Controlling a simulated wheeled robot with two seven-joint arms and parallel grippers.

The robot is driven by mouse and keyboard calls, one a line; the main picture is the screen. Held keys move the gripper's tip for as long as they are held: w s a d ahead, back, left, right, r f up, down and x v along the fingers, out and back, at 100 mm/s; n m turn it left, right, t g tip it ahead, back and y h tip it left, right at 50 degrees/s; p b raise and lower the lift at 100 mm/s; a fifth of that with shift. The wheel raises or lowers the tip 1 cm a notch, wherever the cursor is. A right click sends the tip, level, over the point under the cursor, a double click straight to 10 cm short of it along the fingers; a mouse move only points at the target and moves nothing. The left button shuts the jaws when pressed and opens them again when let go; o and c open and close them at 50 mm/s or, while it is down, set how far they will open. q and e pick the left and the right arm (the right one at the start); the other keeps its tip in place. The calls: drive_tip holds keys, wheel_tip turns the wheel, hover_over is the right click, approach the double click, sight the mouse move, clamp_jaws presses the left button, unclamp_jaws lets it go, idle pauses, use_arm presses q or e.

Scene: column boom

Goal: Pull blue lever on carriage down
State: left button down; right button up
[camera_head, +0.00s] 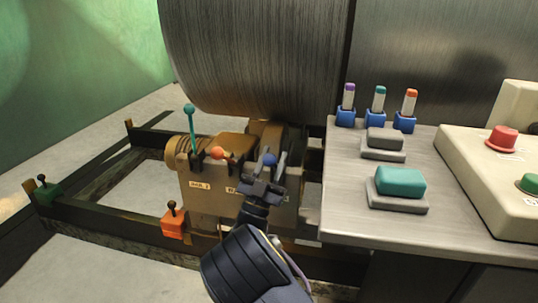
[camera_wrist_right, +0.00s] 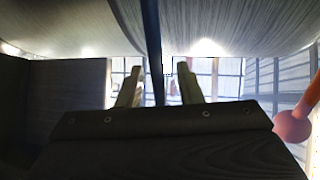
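The blue lever shows as a blue round knob (camera_head: 269,159) on the tan carriage (camera_head: 213,200), below the big dark cylinder. My right gripper (camera_head: 267,164) is at this knob, with one finger on each side of it. In the right wrist view the two fingers stand apart (camera_wrist_right: 160,88), and a dark blue bar (camera_wrist_right: 153,45), likely the lever, runs down between them. Gaps show on both sides of the bar, so the gripper is open around it. The lever's lower part is hidden behind the gripper. My left gripper is not in view.
An orange-knobbed lever (camera_head: 218,154) and an upright teal lever (camera_head: 190,125) stand left of the blue one. The orange knob is close by in the wrist view (camera_wrist_right: 292,128). A metal console (camera_head: 345,205) with buttons and several small switches borders the right side.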

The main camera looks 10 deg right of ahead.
drive_tip(key=p+v, duration=0.1)
drive_tip(key=v, duration=0.5)
drive_tip(key=shift+s+a+f, duration=0.2)
drive_tip(key=shift+a, duration=0.05)
